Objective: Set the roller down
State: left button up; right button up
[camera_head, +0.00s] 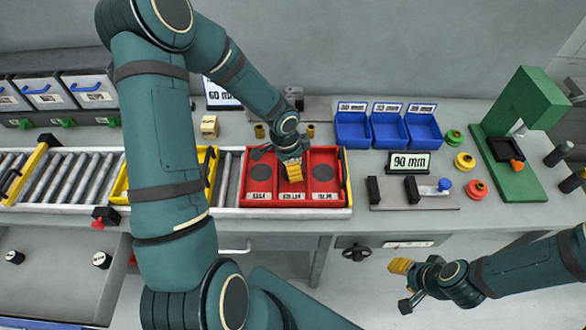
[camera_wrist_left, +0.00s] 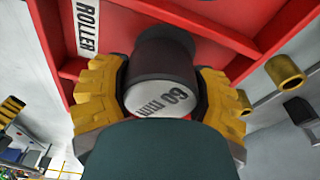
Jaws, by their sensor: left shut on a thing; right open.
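The roller (camera_wrist_left: 163,80) is a dark cylinder with a grey end face marked "60 mm". My left gripper (camera_wrist_left: 165,95) is shut on it, with a yellow finger on each side. In the head view my left gripper (camera_head: 292,172) is over the middle compartment of the red tray (camera_head: 295,203). The roller is hidden there behind the gripper. A label reading "ROLLER" (camera_wrist_left: 88,25) shows on the tray in the left wrist view. I cannot tell whether the roller touches the tray floor. My right gripper (camera_head: 403,283) is open and empty, in front of the bench edge.
The tray sits on a roller conveyor (camera_head: 228,180). A yellow-sided carrier (camera_head: 120,185) is left of it, partly behind my left arm. Blue bins (camera_head: 387,130), a "90 mm" display (camera_head: 408,162), a metal fixture (camera_head: 415,193) and a green press (camera_head: 520,130) stand to the right.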

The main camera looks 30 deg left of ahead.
pick_arm(q)
jog(key=shift+w+f, duration=0.1)
jog(key=shift+f, duration=0.75)
jog(key=shift+f+b, duration=0.15)
jog(key=shift+b, duration=0.15)
jog(key=o, duration=1.4)
